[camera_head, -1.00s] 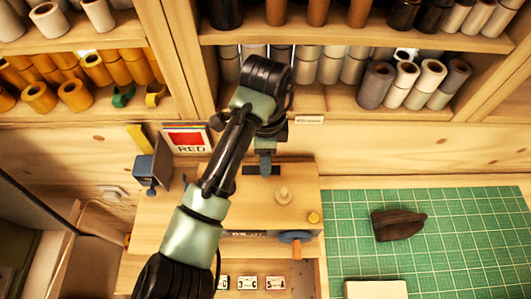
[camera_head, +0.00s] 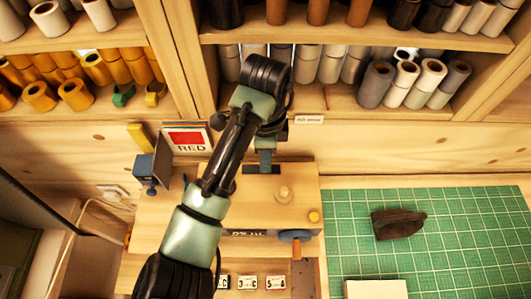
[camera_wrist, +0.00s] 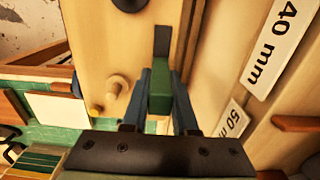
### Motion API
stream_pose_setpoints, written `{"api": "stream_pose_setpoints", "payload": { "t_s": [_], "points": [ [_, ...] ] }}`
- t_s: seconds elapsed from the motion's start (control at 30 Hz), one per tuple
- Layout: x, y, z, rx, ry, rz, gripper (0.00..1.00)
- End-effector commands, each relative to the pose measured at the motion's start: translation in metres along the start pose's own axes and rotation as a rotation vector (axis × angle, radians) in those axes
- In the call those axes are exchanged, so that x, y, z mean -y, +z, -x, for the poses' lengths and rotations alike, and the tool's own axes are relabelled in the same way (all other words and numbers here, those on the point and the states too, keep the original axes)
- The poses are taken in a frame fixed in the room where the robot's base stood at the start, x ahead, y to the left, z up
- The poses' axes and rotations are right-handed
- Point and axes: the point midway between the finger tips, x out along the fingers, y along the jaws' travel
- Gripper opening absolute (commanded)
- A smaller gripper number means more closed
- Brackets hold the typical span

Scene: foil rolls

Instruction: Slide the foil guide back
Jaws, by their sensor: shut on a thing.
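A wooden machine (camera_head: 300,180) with a round wooden knob (camera_head: 283,194) stands below the shelves in the head view. A dark slot (camera_wrist: 162,40) is set into its top; it also shows in the head view (camera_head: 250,169). A green block (camera_wrist: 159,101), which looks like the foil guide, stands at this slot. My gripper (camera_wrist: 161,82) has its two blue fingers on either side of the block, shut on it. In the head view my gripper (camera_head: 265,157) is over the back of the machine top, and my arm covers part of the machine.
A green cutting mat (camera_head: 450,225) with a dark object (camera_head: 398,224) lies to the right. Shelves of foil rolls (camera_head: 376,85) stand behind. A RED sign (camera_head: 187,139) and a blue clamp-like fixture (camera_head: 150,170) are to the left.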

Motion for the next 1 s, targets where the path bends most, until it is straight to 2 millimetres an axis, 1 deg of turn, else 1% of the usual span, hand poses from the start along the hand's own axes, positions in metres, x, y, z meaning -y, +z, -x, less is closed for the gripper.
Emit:
{"api": "stream_pose_setpoints", "payload": {
  "t_s": [0.77, 0.87, 1.0],
  "points": [
    [0.000, 0.000, 0.000, 0.000, 0.000, 0.000, 0.00],
    [0.000, 0.007, -0.001, -0.001, 0.000, 0.002, 0.00],
    [0.000, 0.031, -0.001, -0.001, 0.000, 0.004, 0.00]
  ]
}}
